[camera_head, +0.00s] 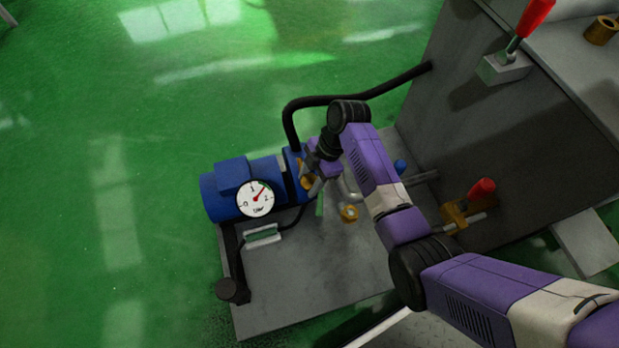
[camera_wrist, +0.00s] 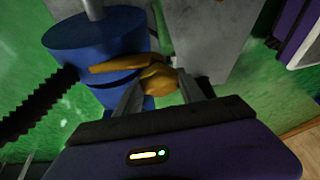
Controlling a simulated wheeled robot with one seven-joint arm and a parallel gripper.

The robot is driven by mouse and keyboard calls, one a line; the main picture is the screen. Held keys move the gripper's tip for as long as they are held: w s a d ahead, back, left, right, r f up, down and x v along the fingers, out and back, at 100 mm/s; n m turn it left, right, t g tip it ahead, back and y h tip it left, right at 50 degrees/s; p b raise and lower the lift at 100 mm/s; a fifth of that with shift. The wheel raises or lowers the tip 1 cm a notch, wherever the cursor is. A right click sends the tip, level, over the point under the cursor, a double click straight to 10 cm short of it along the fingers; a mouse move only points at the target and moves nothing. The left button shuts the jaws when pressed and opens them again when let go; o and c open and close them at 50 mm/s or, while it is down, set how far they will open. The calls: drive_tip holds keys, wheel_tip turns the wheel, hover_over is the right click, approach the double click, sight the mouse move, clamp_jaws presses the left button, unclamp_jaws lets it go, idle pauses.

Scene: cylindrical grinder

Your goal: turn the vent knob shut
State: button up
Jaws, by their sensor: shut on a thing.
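The vent knob (camera_wrist: 156,79) appears to be the brass-yellow piece in front of a blue cylindrical housing (camera_wrist: 98,38) in the wrist view. My gripper (camera_wrist: 163,88) has one finger on each side of the knob and is shut on it. In the head view, my gripper (camera_head: 317,184) reaches down at the right end of the blue motor-pump unit (camera_head: 246,183). A little of the brass (camera_head: 307,182) shows beside the fingers; the rest is hidden by my wrist.
A round pressure gauge (camera_head: 255,198) faces up on the pump. A black hose (camera_head: 345,98) arches close behind my wrist to the grey machine cabinet (camera_head: 480,110). The grey base plate (camera_head: 300,280) is clear in front.

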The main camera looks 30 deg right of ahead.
drive_tip(key=m+p, duration=0.2)
drive_tip(key=m+t+p, duration=0.1)
drive_tip(key=m+p, duration=0.1)
drive_tip(key=shift+s+r+p, duration=0.1)
drive_tip(key=shift+r+p, duration=0.2)
drive_tip(key=shift+p, duration=0.05)
drive_tip(key=m+t+h+p, duration=0.1)
drive_tip(key=m+t+p, duration=0.1)
drive_tip(key=m+p, duration=0.2)
drive_tip(key=shift+f, duration=0.1)
drive_tip(key=m+h+p, duration=0.1)
drive_tip(key=m, duration=0.1)
drive_tip(key=m+p, duration=0.2)
drive_tip(key=m, duration=0.1)
drive_tip(key=shift+t+h, duration=0.4)
drive_tip(key=shift+f+m+h+p, duration=0.15)
drive_tip(key=shift+m+h+p, duration=0.7)
drive_tip(key=shift+m, duration=1.15)
drive_tip(key=o, duration=1.4)
drive_tip(key=shift+c, duration=0.2)
